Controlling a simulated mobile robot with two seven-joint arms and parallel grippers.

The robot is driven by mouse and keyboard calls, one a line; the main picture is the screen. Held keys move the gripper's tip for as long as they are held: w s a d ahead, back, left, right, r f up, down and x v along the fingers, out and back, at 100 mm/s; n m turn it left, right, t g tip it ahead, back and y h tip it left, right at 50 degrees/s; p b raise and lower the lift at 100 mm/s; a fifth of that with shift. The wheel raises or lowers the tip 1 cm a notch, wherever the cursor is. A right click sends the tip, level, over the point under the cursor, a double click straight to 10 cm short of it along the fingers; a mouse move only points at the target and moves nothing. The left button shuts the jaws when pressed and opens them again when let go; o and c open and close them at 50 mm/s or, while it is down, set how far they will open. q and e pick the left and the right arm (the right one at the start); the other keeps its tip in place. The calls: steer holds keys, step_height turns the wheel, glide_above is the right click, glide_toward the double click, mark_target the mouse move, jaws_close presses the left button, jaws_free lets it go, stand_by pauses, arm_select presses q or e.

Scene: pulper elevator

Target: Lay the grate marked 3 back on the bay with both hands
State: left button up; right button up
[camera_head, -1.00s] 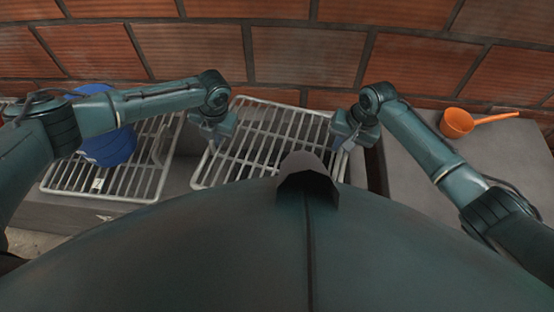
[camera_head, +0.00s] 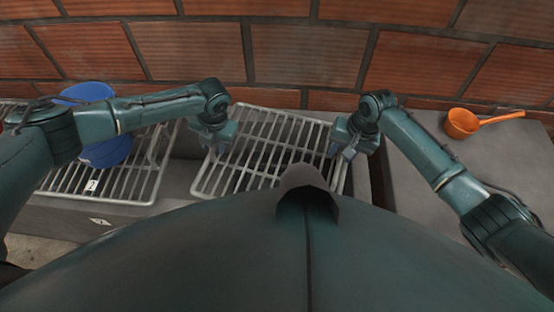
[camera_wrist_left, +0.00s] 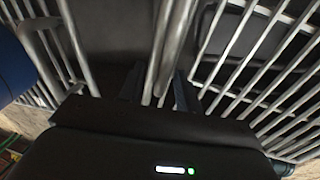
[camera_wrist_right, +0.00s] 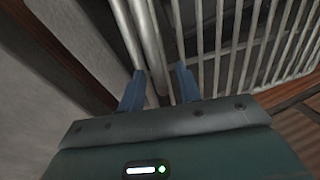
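The middle grate (camera_head: 245,176) is a pale metal grid between my two arms in the head view. No number can be read on it, as my body covers its near side. My left gripper (camera_head: 214,146) is at its left side, with a rail (camera_wrist_left: 166,60) between the fingers in the left wrist view. My right gripper (camera_head: 342,149) is at its right side, with a rail (camera_wrist_right: 152,45) between the fingers in the right wrist view. Both grippers appear closed around the grate. Whether its underside touches the bay (camera_head: 177,181) cannot be told.
A second grate (camera_head: 145,193), labelled 2, lies at the left with a blue container (camera_head: 108,153) on it. An orange ladle (camera_head: 462,123) lies on the grey counter (camera_head: 412,184) at the right. A brick wall (camera_head: 300,50) stands close behind.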

arm_select(q)
steer(key=shift+r, duration=0.1)
arm_select(e)
steer(key=shift+r, duration=0.25)
arm_select(q)
step_height(320, 180, up, 12)
steer(key=d, duration=0.2)
steer(key=shift+s+d+f, duration=0.2)
steer(key=shift+s, duration=0.05)
arm_select(e)
step_height(320, 180, up, 11)
steer(key=d, duration=0.2)
steer(key=shift+s+r, duration=0.2)
steer(key=shift+s, duration=0.1)
arm_select(q)
steer(key=shift+s, duration=0.1)
arm_select(e)
steer(key=shift+d, duration=0.1)
